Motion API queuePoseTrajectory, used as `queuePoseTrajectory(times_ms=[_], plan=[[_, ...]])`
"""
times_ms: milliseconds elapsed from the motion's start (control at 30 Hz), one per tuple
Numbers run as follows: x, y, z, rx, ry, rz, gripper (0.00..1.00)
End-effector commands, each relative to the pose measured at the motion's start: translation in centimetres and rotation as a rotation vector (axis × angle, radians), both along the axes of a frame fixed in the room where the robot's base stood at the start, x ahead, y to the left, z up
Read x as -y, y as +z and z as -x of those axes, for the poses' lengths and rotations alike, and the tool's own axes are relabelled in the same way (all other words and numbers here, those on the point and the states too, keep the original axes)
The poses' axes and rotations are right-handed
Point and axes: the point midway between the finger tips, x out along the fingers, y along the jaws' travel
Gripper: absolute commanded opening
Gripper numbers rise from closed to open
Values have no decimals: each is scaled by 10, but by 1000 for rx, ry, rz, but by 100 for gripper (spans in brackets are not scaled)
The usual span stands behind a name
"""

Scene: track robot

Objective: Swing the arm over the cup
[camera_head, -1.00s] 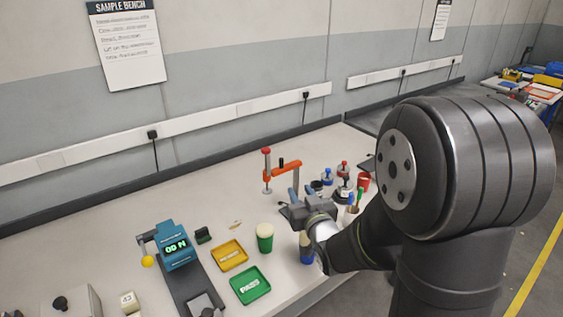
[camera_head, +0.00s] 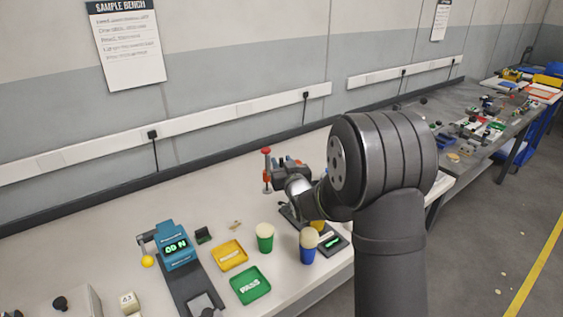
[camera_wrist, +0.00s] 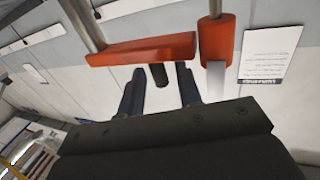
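A green cup with a cream-coloured top (camera_head: 265,237) stands on the bench in the head view. A blue cup with a similar top (camera_head: 308,245) stands to its right, and part of a yellow cup-like thing (camera_head: 318,225) shows behind the blue one. My gripper (camera_head: 290,161) is beyond the cups, close beside the red-orange clamp (camera_head: 266,170). In the wrist view its two blue fingers (camera_wrist: 159,90) stand apart, with the clamp's orange bar (camera_wrist: 140,48) in front of them. A dark piece shows between the fingers; I cannot tell whether they touch it. No cup shows in the wrist view.
A yellow tray (camera_head: 231,255) and a green PASS tray (camera_head: 250,285) lie left of the cups. A teal device with a display (camera_head: 175,247) stands further left. A second, cluttered bench (camera_head: 480,130) is at the right.

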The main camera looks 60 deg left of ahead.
Motion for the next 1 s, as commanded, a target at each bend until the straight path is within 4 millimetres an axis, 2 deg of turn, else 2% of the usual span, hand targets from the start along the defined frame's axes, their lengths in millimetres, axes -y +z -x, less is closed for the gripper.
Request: queuePoseTrajectory(times_ms=[133,433,600,1000], plan=[[-9,0,-3,0,0,0,32],[-10,0,-3,0,0,0,32],[-10,0,-3,-1,0,0,0],[-9,0,-4,-1,18,0,0]])
